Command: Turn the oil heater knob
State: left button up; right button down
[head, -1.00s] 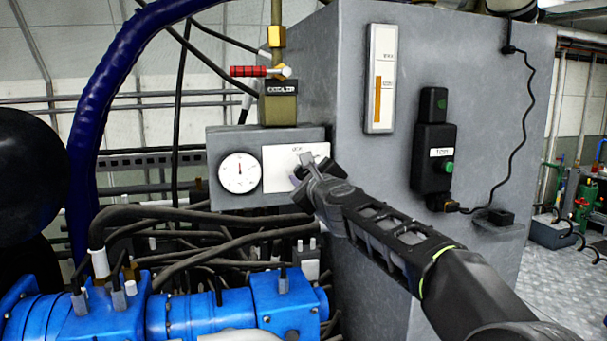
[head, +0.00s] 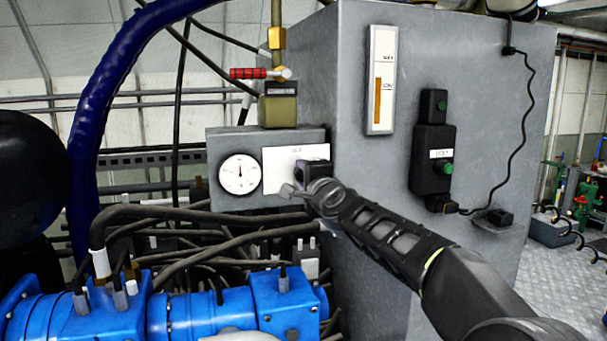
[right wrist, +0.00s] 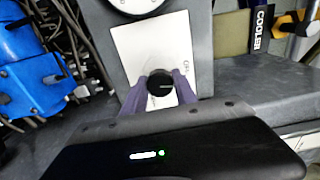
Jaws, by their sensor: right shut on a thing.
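The oil heater knob is a round black knob (right wrist: 160,82) on a white plate (right wrist: 132,52) in the right wrist view. In the head view the white plate (head: 283,163) sits on the grey panel beside the dial, and my gripper hides the knob. My right gripper (right wrist: 160,88) is shut on the knob, with one finger on each side of it. In the head view the right gripper (head: 303,182) is at the plate's right part, its wrist rolled. My left gripper is not in view.
A round white gauge (head: 240,174) is left of the plate. A valve with a red handle (head: 248,72) stands above. Blue pumps (head: 185,312) and black hoses (head: 200,218) lie below. A black switch box (head: 433,160) is on the grey tank's side.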

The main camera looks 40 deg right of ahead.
jog(key=shift+n, duration=1)
jog(key=shift+f, duration=0.1)
jog(key=c, duration=1)
grip_release()
jog(key=shift+o, duration=0.2)
jog(key=v, duration=0.7)
jog(key=shift+s+a, duration=0.15)
jog(key=shift+s, duration=0.25)
